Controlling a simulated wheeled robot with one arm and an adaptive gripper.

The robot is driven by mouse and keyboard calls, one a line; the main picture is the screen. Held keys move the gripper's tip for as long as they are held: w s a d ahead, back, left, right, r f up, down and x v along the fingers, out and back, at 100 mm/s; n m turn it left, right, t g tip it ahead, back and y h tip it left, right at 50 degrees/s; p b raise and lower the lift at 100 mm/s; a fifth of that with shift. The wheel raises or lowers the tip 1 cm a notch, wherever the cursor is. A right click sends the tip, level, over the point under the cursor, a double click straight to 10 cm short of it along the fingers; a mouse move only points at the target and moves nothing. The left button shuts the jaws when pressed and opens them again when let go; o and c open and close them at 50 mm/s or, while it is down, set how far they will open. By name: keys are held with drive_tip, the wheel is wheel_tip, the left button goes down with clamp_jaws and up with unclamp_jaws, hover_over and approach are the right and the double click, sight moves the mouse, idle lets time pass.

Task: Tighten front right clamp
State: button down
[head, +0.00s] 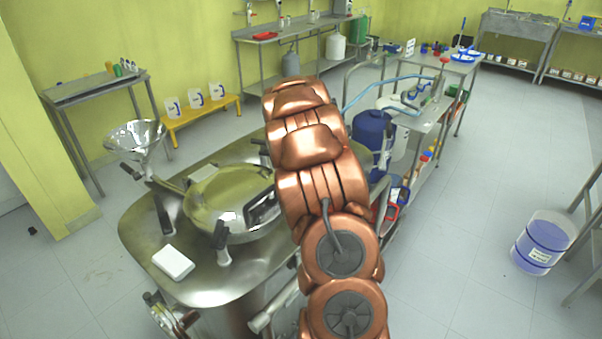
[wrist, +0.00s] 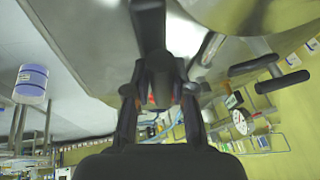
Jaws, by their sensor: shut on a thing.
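A black clamp handle (wrist: 148,28) reaches down from the top middle of the wrist view to between my fingers. My gripper (wrist: 158,88) is shut on this handle, one dark finger on each side. In the head view my copper arm hides the gripper and the held clamp. The domed metal lid (head: 232,203) sits on the steel reactor top (head: 135,225). Other clamps with black handles show at its edge, one at the front (head: 222,243) and one at the left (head: 164,215). The wrist view also shows black handles (wrist: 284,82) at the right.
A white block (head: 173,263) lies on the reactor top at the front left. A metal funnel (head: 135,138) stands at the back left. A blue container (head: 372,135) and a bench (head: 430,95) stand behind my arm. A tub (head: 541,243) stands on open floor at the right.

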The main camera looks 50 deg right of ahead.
drive_tip(key=m+b, duration=0.1)
drive_tip(key=m+g+b, duration=0.1)
drive_tip(key=m, duration=0.1)
drive_tip(key=shift+w+f+h+b, duration=0.15)
drive_tip(key=shift+f+h+b, duration=0.15)
drive_tip(key=shift+h, duration=0.1)
drive_tip(key=m+g+b, duration=0.1)
drive_tip(key=m+b, duration=0.2)
drive_tip(key=b, duration=0.1)
drive_tip(key=shift+w, duration=0.1)
drive_tip(key=m+g+b, duration=0.1)
drive_tip(key=b, duration=0.1)
drive_tip(key=m+b, duration=0.1)
drive_tip(key=m, duration=0.1)
drive_tip(key=shift+r+g+b, duration=0.25)
drive_tip(key=shift+g+b, duration=0.1)
drive_tip(key=shift+g, duration=0.05)
drive_tip(key=shift+m, duration=0.3)
drive_tip(key=c, duration=1)
unclamp_jaws()
